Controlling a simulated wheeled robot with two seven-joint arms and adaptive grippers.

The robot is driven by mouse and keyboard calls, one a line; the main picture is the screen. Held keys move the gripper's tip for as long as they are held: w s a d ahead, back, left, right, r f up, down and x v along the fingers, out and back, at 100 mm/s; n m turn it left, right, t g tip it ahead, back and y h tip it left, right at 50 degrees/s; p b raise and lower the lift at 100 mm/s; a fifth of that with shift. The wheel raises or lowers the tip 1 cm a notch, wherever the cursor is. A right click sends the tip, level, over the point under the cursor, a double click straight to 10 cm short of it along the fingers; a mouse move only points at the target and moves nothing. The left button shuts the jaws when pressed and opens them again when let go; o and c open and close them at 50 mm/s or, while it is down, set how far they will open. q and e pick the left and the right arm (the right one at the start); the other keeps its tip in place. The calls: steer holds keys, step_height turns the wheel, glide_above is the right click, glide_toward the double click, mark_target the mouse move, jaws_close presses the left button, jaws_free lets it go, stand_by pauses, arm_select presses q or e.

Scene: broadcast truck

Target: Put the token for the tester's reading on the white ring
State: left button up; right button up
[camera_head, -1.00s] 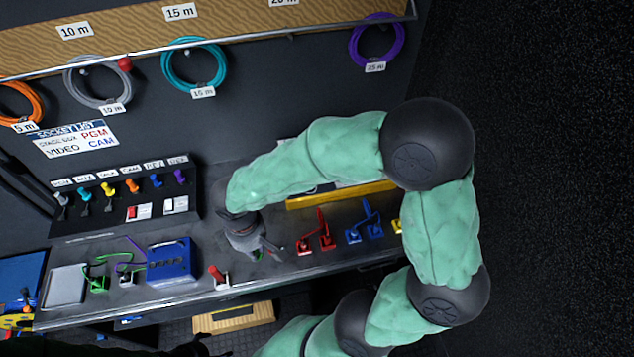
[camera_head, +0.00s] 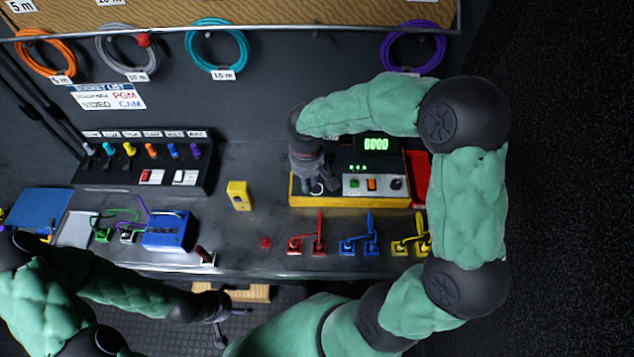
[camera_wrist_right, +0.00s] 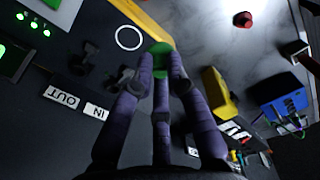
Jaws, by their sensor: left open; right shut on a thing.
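My right gripper (camera_head: 320,186) is over the left part of the yellow-edged tester unit (camera_head: 297,199). In the right wrist view its fingers (camera_wrist_right: 160,68) are shut on a green token (camera_wrist_right: 162,47). The white ring (camera_wrist_right: 128,38) is marked on the unit's dark top, just left of the token in that view; the token is apart from it. The unit has a green display (camera_head: 375,144) that seems to read 0000, and several green lights (camera_head: 357,168). A red token (camera_head: 265,242) lies on the bench. My left gripper (camera_head: 218,335) is open and empty below the bench front.
A small yellow device (camera_head: 239,196) stands left of the unit, and a blue box (camera_head: 167,231) with cables is farther left. Red (camera_head: 307,243), blue (camera_head: 360,243) and yellow (camera_head: 411,243) lever switches line the front. Bench around the red token is clear.

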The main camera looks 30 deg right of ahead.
steer(key=b, duration=0.1)
glide_above(316, 189)
step_height(316, 189, down, 6)
steer(key=shift+s+a, duration=0.1)
steer(key=shift+a, duration=0.05)
steer(key=shift+f+b, duration=0.55)
steer(key=shift+f, duration=1.15)
steer(key=shift+f, duration=0.2)
steer(key=o, duration=0.8)
steer(key=shift+w+r, duration=0.2)
steer(key=shift+r, duration=0.4)
step_height(316, 189, up, 11)
steer(key=shift+s+r+p, duration=0.1)
steer(key=shift+p, duration=1.15)
